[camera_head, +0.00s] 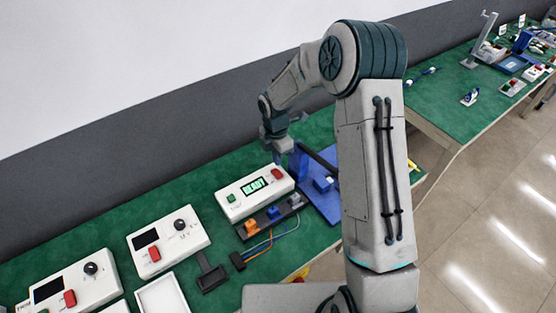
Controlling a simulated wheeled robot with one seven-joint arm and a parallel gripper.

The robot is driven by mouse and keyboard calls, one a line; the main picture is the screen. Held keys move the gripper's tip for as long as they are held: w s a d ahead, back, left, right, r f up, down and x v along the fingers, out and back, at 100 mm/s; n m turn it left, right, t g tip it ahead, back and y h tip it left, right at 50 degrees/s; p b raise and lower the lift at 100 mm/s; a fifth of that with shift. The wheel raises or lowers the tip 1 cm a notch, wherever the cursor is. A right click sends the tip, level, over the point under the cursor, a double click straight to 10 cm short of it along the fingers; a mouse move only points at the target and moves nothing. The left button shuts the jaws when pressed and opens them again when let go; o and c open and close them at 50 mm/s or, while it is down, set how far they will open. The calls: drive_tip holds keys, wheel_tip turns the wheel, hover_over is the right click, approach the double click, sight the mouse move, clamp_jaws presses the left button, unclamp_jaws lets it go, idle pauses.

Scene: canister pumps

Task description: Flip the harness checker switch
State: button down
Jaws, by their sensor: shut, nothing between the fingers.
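The harness checker is most likely the white box (254,192) with a lit green display (254,186) that appears to read "READY". A red switch (278,174) is at its right end and a small green button (231,198) at its left. My gripper (279,150) is shut and empty, pointing down above the far right end of this box, near the red switch. I cannot tell whether it touches the box. The switch's exact tilt is too small to make out.
A dark connector strip (268,219) with orange, blue and grey plugs and loose wires lies in front of the box. A blue fixture (318,187) stands close on the right, partly behind my arm. Two white boxes with dials, one of them here (168,241), stand to the left.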

sight(275, 169)
wheel_tip(275, 169, up, 10)
drive_tip(key=w+b, duration=0.1)
drive_tip(key=shift+a+f+b, duration=0.2)
drive_tip(key=shift+a+b, duration=0.15)
drive_tip(key=shift+b, duration=0.05)
drive_tip(key=shift+w, duration=0.1)
drive_tip(key=s+d+r+m+t, duration=0.1)
drive_tip(key=s+d+r+m, duration=0.55)
drive_tip(key=s+m, duration=0.2)
drive_tip(key=s+d+r+m+t, duration=0.2)
drive_tip(key=s+d+r+m, duration=0.3)
drive_tip(key=s+r+m, duration=0.4)
drive_tip(key=s+d+f+m+t, duration=0.1)
drive_tip(key=s+d+f+m, duration=0.1)
drive_tip(key=s+m, duration=0.5)
drive_tip(key=s, duration=0.2)
drive_tip(key=shift+s+d+f, duration=0.3)
drive_tip(key=shift+s+f, duration=0.05)
drive_tip(key=shift+f, duration=0.05)
